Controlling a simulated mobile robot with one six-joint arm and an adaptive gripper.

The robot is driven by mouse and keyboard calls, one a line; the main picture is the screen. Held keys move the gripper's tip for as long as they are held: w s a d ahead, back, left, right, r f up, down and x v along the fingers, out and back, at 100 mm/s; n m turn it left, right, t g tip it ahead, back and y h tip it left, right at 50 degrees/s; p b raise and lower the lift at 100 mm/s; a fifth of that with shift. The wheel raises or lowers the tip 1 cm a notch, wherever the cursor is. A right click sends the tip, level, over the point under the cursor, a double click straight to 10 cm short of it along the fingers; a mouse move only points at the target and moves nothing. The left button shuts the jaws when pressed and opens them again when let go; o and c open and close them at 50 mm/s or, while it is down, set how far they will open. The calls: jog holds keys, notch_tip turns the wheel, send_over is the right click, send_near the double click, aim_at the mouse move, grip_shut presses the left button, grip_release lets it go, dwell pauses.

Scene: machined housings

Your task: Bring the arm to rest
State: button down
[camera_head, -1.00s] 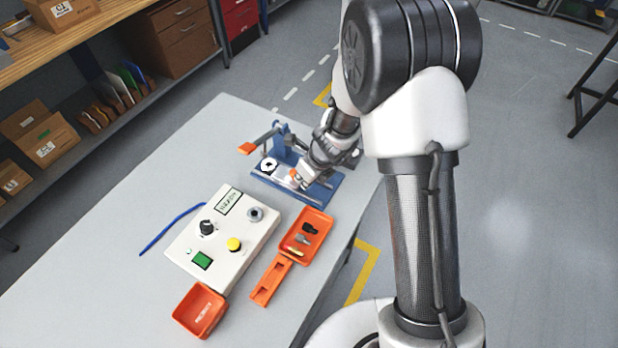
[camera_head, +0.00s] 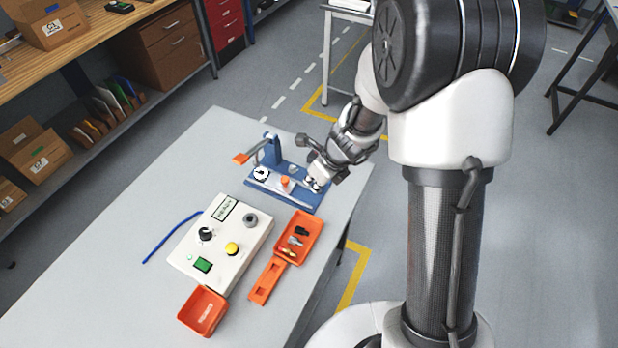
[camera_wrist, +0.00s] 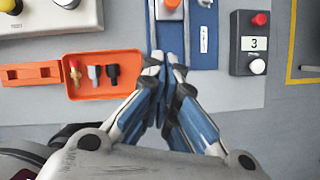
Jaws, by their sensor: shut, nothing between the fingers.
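My gripper (camera_head: 316,183) is over the right end of the blue fixture (camera_head: 262,195) on the grey table (camera_head: 110,240). In the wrist view my gripper (camera_wrist: 167,62) has its fingers together with nothing between them. The blue fixture, with an orange knob (camera_wrist: 172,4), lies just beyond the fingertips in that view. Whether the fingertips touch it cannot be told. My arm reaches across from the right side of the head view.
A white control box (camera_head: 218,245) and an orange tray (camera_head: 312,228) holding several small parts lie nearer me. A small grey box (camera_wrist: 251,42) marked 3 stands right of the fixture in the wrist view.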

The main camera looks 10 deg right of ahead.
jog(key=shift+w+r, duration=0.1)
jog(key=s+a+r+n+b, duration=0.1)
jog(key=s+r+n, duration=0.3)
jog(key=r+n, duration=0.25)
jog(key=s+a+r+n, duration=0.1)
jog(key=s+r+n, duration=0.3)
jog(key=r+n, duration=0.3)
jog(key=s+d+r+n+h, duration=0.1)
jog(key=s+d+r+n, duration=0.1)
jog(key=s+n, duration=0.3)
jog(key=s+d+r+n+h+b, duration=0.1)
jog(key=s+d+r+n, duration=0.1)
jog(key=s, duration=0.4)
jog(key=s+d+r+n+t+b, duration=0.1)
jog(key=s+d+r+n, duration=0.2)
jog(key=s+n, duration=0.3)
jog(key=shift+r+n+h, duration=0.3)
jog(key=shift+n+h, duration=0.1)
jog(key=shift+n, duration=0.45)
